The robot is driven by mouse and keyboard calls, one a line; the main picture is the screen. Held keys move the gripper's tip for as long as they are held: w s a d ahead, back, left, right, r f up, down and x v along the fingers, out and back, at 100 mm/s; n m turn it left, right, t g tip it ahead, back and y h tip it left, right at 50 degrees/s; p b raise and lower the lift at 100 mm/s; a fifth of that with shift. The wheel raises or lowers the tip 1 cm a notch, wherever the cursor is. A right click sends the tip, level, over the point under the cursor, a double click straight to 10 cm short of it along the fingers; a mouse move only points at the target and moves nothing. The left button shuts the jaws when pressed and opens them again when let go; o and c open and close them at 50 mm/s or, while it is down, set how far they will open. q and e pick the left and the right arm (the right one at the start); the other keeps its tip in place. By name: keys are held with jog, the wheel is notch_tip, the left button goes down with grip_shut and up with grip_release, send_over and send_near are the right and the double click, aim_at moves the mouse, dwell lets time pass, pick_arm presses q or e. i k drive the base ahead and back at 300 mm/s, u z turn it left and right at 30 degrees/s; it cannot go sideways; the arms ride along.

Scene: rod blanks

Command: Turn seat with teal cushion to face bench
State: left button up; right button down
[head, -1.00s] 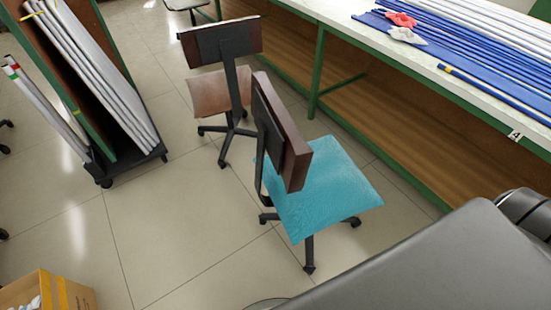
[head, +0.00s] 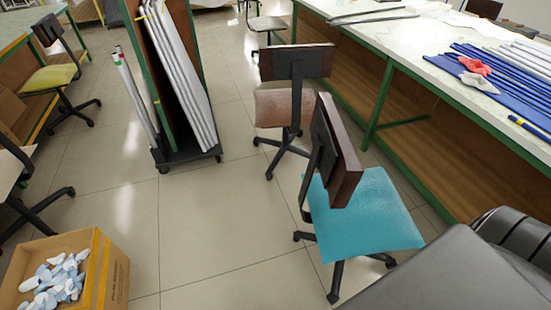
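The seat with the teal cushion (head: 368,212) stands on the floor at the right of the middle in the head view. Its dark backrest (head: 338,152) is on the left side of the cushion, and the cushion extends to the right, towards the bench. The bench (head: 400,52) has a white top and green legs and runs along the right side. A dark grey part of my own body fills the lower right corner. Neither of my grippers is in view.
A seat with a pinkish-brown cushion (head: 284,108) stands just behind the teal one. A cart with white rods (head: 182,72) stands left of it. A cardboard box (head: 112,272) sits at the lower left. The floor (head: 215,215) between box and teal seat is clear.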

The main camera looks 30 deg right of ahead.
aim_at(356, 211)
jog(key=u, duration=0.6)
jog(key=i, duration=1.05)
jog(key=z, duration=2.05)
